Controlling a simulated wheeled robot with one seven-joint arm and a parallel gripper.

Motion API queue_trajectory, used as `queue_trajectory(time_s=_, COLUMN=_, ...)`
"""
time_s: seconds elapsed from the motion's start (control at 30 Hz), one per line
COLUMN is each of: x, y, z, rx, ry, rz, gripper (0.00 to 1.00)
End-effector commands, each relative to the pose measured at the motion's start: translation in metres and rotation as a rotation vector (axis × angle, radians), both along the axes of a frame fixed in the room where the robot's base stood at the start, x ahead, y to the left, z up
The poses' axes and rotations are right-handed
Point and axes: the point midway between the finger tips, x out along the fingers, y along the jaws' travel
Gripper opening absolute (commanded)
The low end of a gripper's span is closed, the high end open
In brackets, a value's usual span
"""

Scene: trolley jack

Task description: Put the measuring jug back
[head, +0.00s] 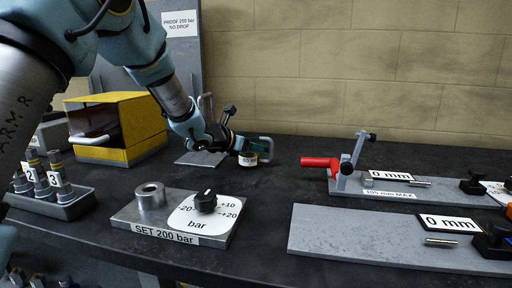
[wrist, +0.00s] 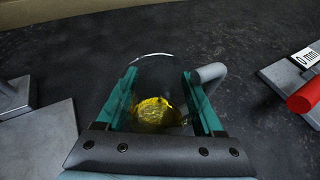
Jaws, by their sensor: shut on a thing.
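The measuring jug (head: 249,158) is in the middle of the head view, with a small label and a pale handle on its right. In the wrist view the jug (wrist: 155,75) is clear, with yellow liquid at its bottom. My gripper (head: 236,143) is shut around the jug. In the wrist view its two green fingers (wrist: 163,95) press on opposite sides of the jug, with the handle outside the right finger. The jug is at or close above the dark bench; I cannot tell whether it touches. Part of it is hidden behind my gripper.
A grey plate (head: 203,158) lies left of the jug, near a yellow box (head: 118,125). A block with a dial (head: 206,200) stands in front. A fixture with a red handle (head: 321,162) is to the right. Bare bench (head: 285,175) lies between them.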

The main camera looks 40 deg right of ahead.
Motion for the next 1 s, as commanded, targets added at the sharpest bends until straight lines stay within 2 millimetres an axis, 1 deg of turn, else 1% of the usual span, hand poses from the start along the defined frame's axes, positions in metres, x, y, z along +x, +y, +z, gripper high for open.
queue_trajectory(time_s=0.2, x=-0.0001, y=-0.0002, z=0.0004, rx=-0.001, ry=0.0, rz=0.0, gripper=0.0)
queue_trajectory(time_s=0.4, x=-0.0001, y=-0.0002, z=-0.0038, rx=-0.001, ry=-0.001, rz=0.0, gripper=0.0)
queue_trajectory(time_s=0.43, x=-0.0001, y=0.0, z=-0.003, rx=0.0, ry=-0.001, rz=0.0, gripper=0.71)
queue_trajectory(time_s=0.6, x=-0.0001, y=0.0, z=-0.0026, rx=0.0, ry=0.0, rz=0.0, gripper=0.9)
queue_trajectory(time_s=0.7, x=-0.0002, y=0.0, z=-0.0026, rx=0.0, ry=0.0, rz=0.0, gripper=0.99)
queue_trajectory(time_s=1.0, x=-0.0003, y=-0.0001, z=0.0005, rx=0.0, ry=0.0, rz=0.0, gripper=0.99)
